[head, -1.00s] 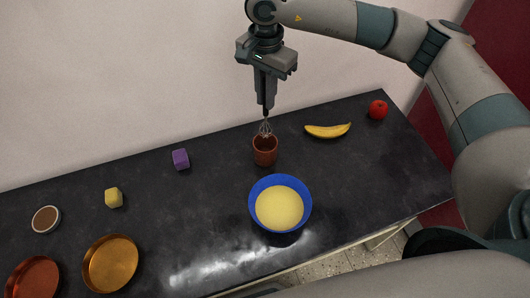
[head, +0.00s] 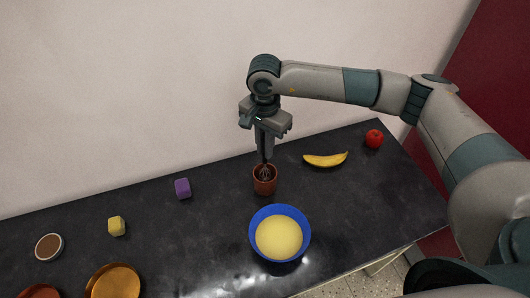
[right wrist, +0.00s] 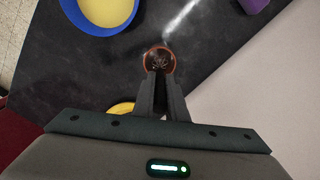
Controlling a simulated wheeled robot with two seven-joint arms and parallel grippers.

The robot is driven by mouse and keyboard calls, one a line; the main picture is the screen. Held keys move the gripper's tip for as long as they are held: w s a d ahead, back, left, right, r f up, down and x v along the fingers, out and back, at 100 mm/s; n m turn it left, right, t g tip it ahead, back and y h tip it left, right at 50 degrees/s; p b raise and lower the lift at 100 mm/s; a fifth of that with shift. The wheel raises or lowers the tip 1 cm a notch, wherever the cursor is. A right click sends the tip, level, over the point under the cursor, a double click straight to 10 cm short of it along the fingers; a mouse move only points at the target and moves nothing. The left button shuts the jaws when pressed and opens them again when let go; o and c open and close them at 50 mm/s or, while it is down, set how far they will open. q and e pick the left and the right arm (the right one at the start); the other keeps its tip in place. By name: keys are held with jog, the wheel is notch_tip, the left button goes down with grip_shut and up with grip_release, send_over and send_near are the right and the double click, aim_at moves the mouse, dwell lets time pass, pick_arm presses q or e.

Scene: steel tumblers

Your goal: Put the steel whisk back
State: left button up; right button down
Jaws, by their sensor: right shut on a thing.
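The steel whisk (head: 265,173) hangs upright with its wire end inside the mouth of a brown cup (head: 265,186) on the dark table. My right gripper (head: 264,158) is shut on the whisk's handle just above the cup. In the right wrist view the whisk wires (right wrist: 159,64) show inside the round cup rim (right wrist: 171,67), in front of the fingertips (right wrist: 161,84). Whether the whisk touches the cup's bottom is hidden. My left gripper is not in view.
A blue bowl (head: 253,232) with yellow contents stands in front of the cup. A banana (head: 325,160) and a red apple (head: 374,139) lie to the right. A purple block (head: 182,188), a yellow block (head: 117,226), a small brown-filled dish (head: 49,247) and a copper pan (head: 113,284) are left.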

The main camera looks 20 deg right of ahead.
aim_at(265, 161)
jog(key=shift+f+p, duration=0.65)
jog(key=shift+f, duration=0.9)
jog(key=shift+f+b, duration=0.2)
jog(key=shift+b, duration=0.1)
jog(key=c, duration=1.8)
grip_release()
jog(key=shift+r, duration=0.1)
jog(key=shift+o, duration=0.2)
jog(key=shift+r, duration=0.1)
